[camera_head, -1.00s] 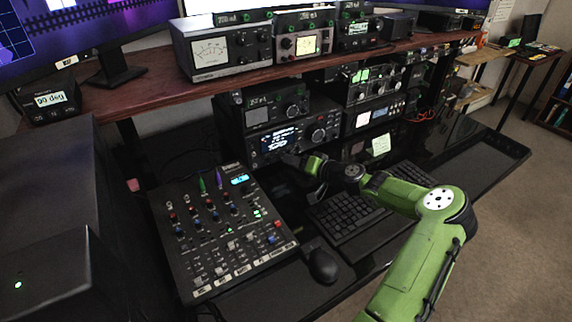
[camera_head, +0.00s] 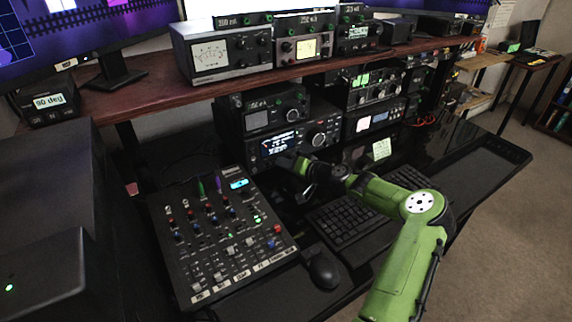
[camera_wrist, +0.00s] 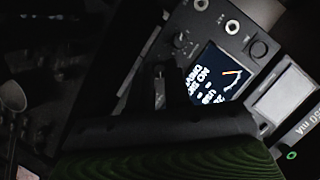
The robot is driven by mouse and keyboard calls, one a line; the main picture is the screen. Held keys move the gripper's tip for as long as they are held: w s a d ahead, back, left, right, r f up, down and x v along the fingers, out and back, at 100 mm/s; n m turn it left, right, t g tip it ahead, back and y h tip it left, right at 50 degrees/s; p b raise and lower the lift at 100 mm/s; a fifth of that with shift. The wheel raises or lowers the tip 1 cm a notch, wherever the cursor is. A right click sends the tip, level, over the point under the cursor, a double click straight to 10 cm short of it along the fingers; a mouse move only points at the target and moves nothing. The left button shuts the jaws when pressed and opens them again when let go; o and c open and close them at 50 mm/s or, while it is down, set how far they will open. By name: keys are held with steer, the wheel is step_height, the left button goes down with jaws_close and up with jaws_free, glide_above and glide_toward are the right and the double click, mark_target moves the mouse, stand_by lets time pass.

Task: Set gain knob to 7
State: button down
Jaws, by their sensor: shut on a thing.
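The radio (camera_head: 253,162) with the lit screen (camera_head: 272,146) stands on the lower shelf in the head view. The screen shows white text and a small meter with a red mark. My gripper (camera_head: 286,160) is at the radio's front, just below the screen. It is shut on a small knob there, which the fingers and dark shadow hide. I cannot read the gain knob's label or setting. A large round knob (camera_head: 317,138) is right of the screen.
A mixer (camera_head: 255,265) with several knobs and sliders lies in front, left of my arm. A mouse (camera_head: 323,270) and keyboard (camera_head: 345,219) lie beside and below my arm. Another radio unit (camera_head: 283,108) sits above, under the wooden shelf (camera_head: 150,92).

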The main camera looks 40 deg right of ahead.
steer(key=shift+m, duration=0.5)
steer(key=shift+f, duration=0.1)
steer(key=c, duration=1.1)
jaws_free()
steer(key=p+v, duration=0.2)
steer(key=v, duration=0.6)
steer(key=p+v, duration=0.2)
steer(key=v, duration=0.5)
steer(key=shift+s+d+f, duration=0.1)
steer(key=shift+s+d, duration=0.2)
steer(key=shift+s, duration=0.05)
